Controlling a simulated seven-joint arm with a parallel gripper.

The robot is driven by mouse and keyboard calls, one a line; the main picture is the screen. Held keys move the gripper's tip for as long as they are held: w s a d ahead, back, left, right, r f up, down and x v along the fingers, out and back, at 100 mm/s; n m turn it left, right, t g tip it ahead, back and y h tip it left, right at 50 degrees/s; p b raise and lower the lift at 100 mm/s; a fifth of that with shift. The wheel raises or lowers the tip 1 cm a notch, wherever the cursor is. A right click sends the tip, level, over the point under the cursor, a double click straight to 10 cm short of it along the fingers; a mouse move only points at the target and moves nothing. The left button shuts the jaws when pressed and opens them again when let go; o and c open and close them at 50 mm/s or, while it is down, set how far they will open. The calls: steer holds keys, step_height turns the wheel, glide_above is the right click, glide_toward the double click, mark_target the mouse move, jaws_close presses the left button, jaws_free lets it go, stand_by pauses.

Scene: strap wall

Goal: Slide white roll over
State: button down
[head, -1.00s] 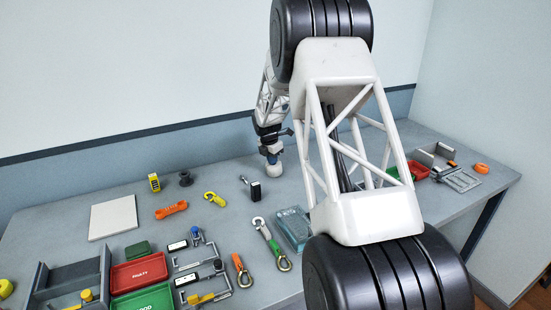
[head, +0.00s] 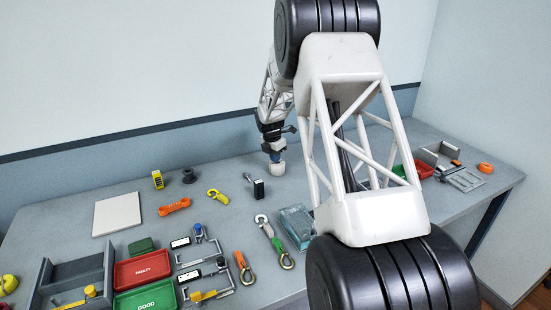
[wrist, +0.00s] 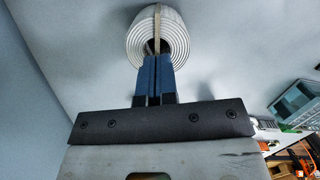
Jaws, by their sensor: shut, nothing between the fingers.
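The white roll (head: 278,169) stands on the grey table near the back, beside the white lattice arm. In the wrist view the roll (wrist: 178,30) shows its ringed end with a dark centre hole and a thin tan strip across it. My gripper (head: 275,157) is right at the roll. Its blue fingers (wrist: 155,60) are together, with their tips at the lower edge of the centre hole. I cannot tell whether the tips are in the hole or only in front of it.
A black-and-silver tool (head: 256,188) and a yellow hook (head: 217,196) lie left of the roll. A clear teal box (head: 296,224) and a carabiner strap (head: 274,242) lie nearer. The wall is close behind. Bare table surrounds the roll.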

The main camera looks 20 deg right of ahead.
steer(key=s+a, duration=0.1)
steer(key=a, duration=0.2)
steer(key=s+a, duration=0.1)
steer(key=a, duration=0.3)
steer(key=s+a, duration=0.1)
steer(key=a, duration=0.3)
steer(key=shift+s+r, duration=0.1)
steer(key=shift+s, duration=0.25)
steer(key=shift+a+r, duration=0.1)
steer(key=s+a+r+m+t, duration=0.1)
steer(key=s+a+r+m, duration=0.35)
steer(key=s+r, duration=0.6)
steer(key=s+a+r+m, duration=0.4)
steer(key=s+r+m, duration=0.3)
steer(key=s, duration=0.6)
steer(key=s+a+r+m+y, duration=0.1)
steer(key=s+m, duration=0.4)
steer(key=s, duration=0.9)
steer(key=s+a+r+m+t, duration=0.1)
steer(key=s+a+m, duration=0.3)
steer(key=s, duration=1.1)
steer(key=shift+a+r+m+y, duration=0.2)
steer(key=shift+r+m+y, duration=0.15)
steer(key=shift+m, duration=0.4)
